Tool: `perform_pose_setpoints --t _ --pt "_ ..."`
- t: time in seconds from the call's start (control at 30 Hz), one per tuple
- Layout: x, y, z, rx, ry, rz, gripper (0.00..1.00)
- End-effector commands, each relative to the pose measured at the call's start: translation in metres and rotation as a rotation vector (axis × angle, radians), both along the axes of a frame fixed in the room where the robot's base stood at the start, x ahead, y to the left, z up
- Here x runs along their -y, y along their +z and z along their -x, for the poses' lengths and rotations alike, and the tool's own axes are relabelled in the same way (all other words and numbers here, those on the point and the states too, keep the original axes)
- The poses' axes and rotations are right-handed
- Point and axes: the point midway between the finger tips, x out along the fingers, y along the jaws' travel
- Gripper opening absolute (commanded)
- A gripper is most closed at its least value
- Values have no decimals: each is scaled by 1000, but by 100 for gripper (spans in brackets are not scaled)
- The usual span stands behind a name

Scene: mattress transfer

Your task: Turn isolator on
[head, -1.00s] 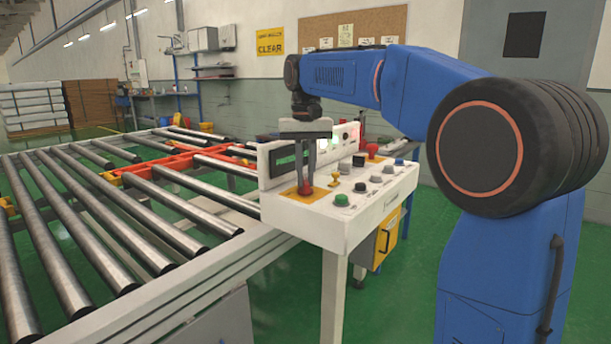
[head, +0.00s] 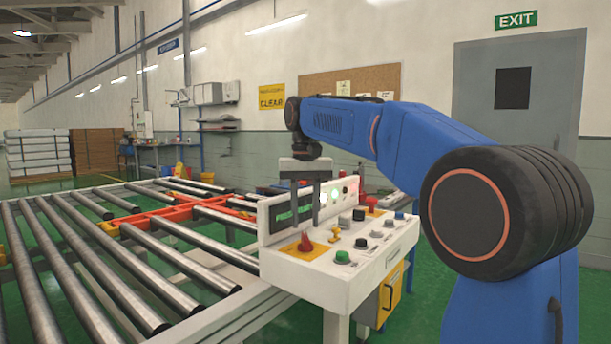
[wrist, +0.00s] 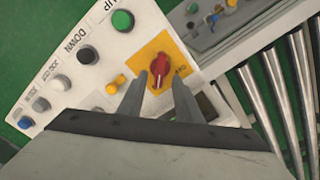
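The isolator is a red rotary knob (head: 305,243) on a yellow plate, at the near left corner of the white control panel (head: 290,267). My gripper (head: 307,218) points down above the knob, with a gap between fingertips and knob. In the wrist view the two grey fingers (wrist: 159,80) are spread apart. The red knob (wrist: 160,72) shows between their tips with nothing held. The small lettering by the knob is too small to read.
A green button (head: 342,257), a yellow switch (head: 335,234) and several other buttons stand close beside the knob. A red mushroom button (head: 371,204) is at the panel's far side. The roller conveyor (head: 130,245) lies to the left.

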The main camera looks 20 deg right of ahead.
Motion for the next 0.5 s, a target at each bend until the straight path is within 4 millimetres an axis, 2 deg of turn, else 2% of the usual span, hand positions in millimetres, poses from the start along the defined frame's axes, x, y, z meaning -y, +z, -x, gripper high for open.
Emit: perform_pose_setpoints --t 0.2,0.5 --pt "0 45 -1 2 0 -1 31" --pt "0 98 -1 1 0 0 31"
